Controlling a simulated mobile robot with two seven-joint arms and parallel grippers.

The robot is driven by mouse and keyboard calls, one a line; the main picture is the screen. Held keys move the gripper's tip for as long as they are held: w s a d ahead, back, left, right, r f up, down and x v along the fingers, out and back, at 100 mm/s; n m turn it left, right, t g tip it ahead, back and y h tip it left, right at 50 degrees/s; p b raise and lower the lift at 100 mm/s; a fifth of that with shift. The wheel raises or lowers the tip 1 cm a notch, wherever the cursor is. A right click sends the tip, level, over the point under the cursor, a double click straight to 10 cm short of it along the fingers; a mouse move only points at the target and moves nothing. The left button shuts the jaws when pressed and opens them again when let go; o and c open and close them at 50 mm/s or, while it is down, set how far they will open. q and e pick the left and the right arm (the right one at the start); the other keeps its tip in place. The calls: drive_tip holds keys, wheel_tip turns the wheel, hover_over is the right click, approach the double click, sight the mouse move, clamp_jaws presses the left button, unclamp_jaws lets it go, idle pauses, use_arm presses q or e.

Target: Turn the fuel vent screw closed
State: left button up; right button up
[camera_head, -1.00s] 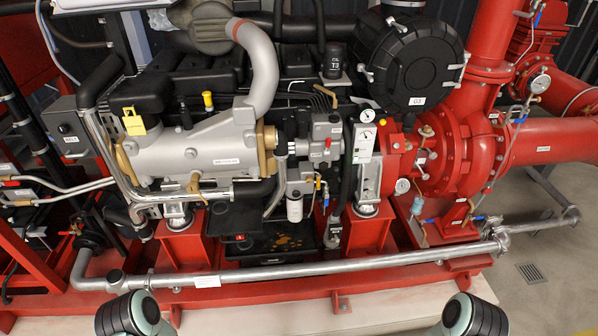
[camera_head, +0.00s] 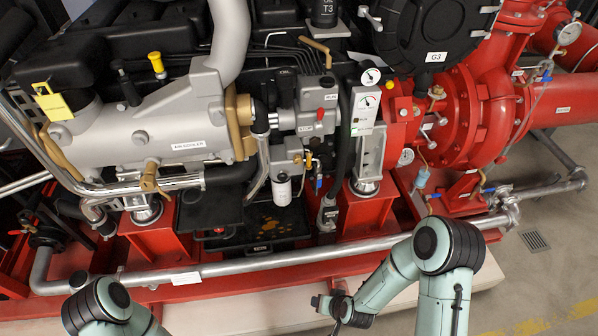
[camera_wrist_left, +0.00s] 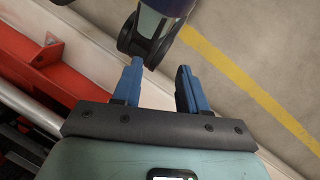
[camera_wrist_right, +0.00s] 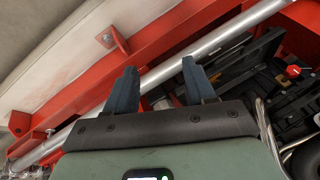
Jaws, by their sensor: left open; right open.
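I cannot make out the fuel vent screw for certain. The grey filter block (camera_head: 312,118) with a small red knob (camera_head: 320,114) sits mid-engine in the head view, and a white filter canister (camera_head: 282,190) hangs below it. A red knob also shows at the right of the right wrist view (camera_wrist_right: 292,71). My right gripper (camera_wrist_right: 160,85) is open and empty in its wrist view, over the grey pipe and red frame, apart from the engine block. My left gripper (camera_wrist_left: 160,85) is open and empty over the floor and frame edge; its fingers are out of the head view.
The long grey pipe (camera_head: 300,256) and red base frame (camera_head: 215,284) run along the front. A black tray (camera_head: 262,226) lies under the engine. A yellow tag (camera_head: 52,101) hangs at the left. Floor with a drain (camera_head: 534,241) is clear at the right.

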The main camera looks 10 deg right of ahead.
drive_tip(key=w+r+t+b, duration=0.4)
drive_tip(key=w+b, duration=0.1)
drive_tip(key=w, duration=0.4)
use_arm(q)
drive_tip(key=w+a+f+y+b, duration=0.1)
drive_tip(key=a+f+b, duration=0.15)
drive_tip(key=f, duration=0.45)
drive_tip(key=a+f+y+b, duration=0.1)
drive_tip(key=f+b, duration=0.2)
drive_tip(key=f, duration=0.4)
drive_tip(key=w+f+t+h+b, duration=0.1)
drive_tip(key=w+f+t+b, duration=0.1)
drive_tip(key=w+f+b, duration=0.3)
use_arm(e)
drive_tip(key=m+t+h, duration=0.1)
drive_tip(key=t+h, duration=0.1)
drive_tip(key=t, duration=0.7)
approach(298, 163)
use_arm(q)
drive_tip(key=s, duration=0.1)
drive_tip(key=s+a+g, duration=0.1)
drive_tip(key=s+n+b, duration=0.1)
drive_tip(key=shift+s+a+f+g, duration=0.15)
drive_tip(key=shift+f+g, duration=0.1)
drive_tip(key=shift+g, duration=0.15)
use_arm(e)
drive_tip(key=w, duration=0.9)
drive_tip(key=shift+w+a+f, duration=0.1)
drive_tip(key=shift+f, duration=0.05)
drive_tip(key=shift+c, duration=0.3)
